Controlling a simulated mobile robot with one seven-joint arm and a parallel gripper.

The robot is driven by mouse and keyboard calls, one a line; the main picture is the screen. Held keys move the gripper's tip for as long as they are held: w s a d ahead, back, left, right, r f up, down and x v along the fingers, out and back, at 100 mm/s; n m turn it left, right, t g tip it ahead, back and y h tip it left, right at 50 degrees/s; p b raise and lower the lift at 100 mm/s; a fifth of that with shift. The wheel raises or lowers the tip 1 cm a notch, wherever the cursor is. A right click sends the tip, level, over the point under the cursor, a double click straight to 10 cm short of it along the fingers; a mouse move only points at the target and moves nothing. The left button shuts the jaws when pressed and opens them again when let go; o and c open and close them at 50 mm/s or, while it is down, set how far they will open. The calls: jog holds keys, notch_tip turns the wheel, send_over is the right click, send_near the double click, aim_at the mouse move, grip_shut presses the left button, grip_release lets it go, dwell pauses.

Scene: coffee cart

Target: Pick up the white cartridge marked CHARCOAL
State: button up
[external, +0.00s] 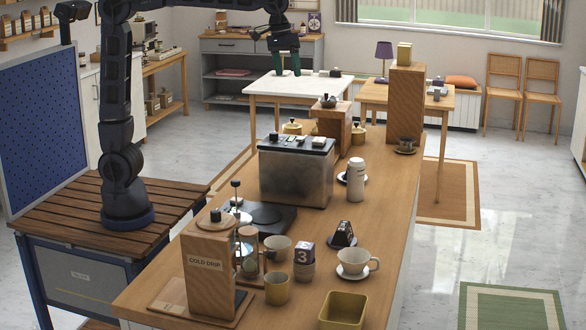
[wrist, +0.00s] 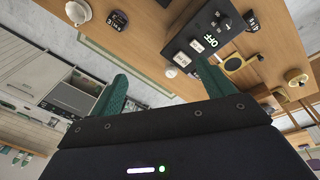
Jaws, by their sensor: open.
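A white upright cylinder (external: 356,180), likely the cartridge, stands on the wooden counter right of the metal-sided appliance in the external view. Its marking is too small to read. In the wrist view a round white top (wrist: 181,58), probably the same cylinder, lies between the fingers' directions, beside the appliance. My gripper (external: 287,70) has green fingers pointing down, high above the counter and apart from everything. In the wrist view my gripper (wrist: 164,80) is open, its fingers wide apart with nothing between them.
A black wedge-shaped object (external: 342,235) and a white cup (external: 353,260) stand nearer. A tall wooden block (external: 404,102) stands farther back.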

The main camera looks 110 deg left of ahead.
jog(key=w+a+f+n, duration=0.3)
jog(key=w+a, duration=0.4)
jog(key=w, duration=0.2)
jog(key=n+g, duration=0.2)
jog(key=n, duration=0.2)
send_over(357, 159)
notch_tip(357, 159, down, 8)
jog(key=r, duration=0.1)
notch_tip(357, 159, down, 24)
jog(key=shift+d+r, duration=0.1)
jog(key=shift+r, duration=0.05)
jog(key=shift+d+f, duration=0.15)
jog(key=shift+f, duration=1.2)
jog(key=shift+d+f, duration=0.1)
jog(key=shift+f, duration=1.2)
jog(key=c, duration=1.3)
jog(key=shift+r, duration=0.15)
